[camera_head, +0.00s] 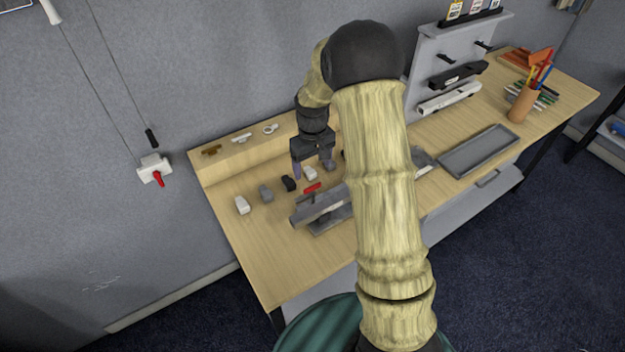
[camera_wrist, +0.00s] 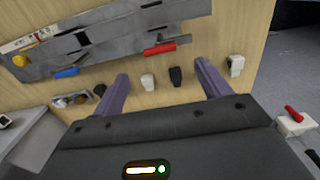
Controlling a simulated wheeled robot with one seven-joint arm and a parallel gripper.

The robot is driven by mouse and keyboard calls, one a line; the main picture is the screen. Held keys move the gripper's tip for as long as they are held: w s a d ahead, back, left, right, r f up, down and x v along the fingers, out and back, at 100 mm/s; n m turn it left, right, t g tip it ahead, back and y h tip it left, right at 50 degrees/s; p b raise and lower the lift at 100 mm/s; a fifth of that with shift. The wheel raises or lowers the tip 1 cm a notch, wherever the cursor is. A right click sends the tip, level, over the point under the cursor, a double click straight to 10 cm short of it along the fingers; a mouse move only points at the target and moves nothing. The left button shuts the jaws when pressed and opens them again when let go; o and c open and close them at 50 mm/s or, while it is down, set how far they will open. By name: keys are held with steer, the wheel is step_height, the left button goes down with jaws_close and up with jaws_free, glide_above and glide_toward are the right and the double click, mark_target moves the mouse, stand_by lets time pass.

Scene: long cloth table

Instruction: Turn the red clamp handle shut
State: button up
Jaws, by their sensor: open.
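The red clamp handle (camera_head: 312,187) lies at the near-left end of a long grey metal fixture (camera_head: 322,205) on the wooden table. In the wrist view the red handle (camera_wrist: 159,49) lies across the fixture's edge (camera_wrist: 110,38), just beyond my fingertips. My gripper (camera_head: 313,168) is open and empty, pointing down over the table behind the handle. In the wrist view its two purple fingers (camera_wrist: 162,72) are spread apart, with the handle seen between and above their tips. No contact with the handle is visible. My arm hides part of the fixture in the head view.
Several small white, grey and black blocks (camera_head: 242,205) stand in a row near the handle. A blue handle (camera_wrist: 66,72) and a yellow knob (camera_wrist: 19,60) sit further along the fixture. A wall box (camera_head: 153,168) carries another red lever. A grey tray (camera_head: 478,150) lies right.

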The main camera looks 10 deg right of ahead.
mark_target(312, 186)
step_height(312, 186, down, 8)
steer(key=shift+r+p, duration=0.1)
steer(key=shift+p, duration=0.8)
steer(key=c, duration=1)
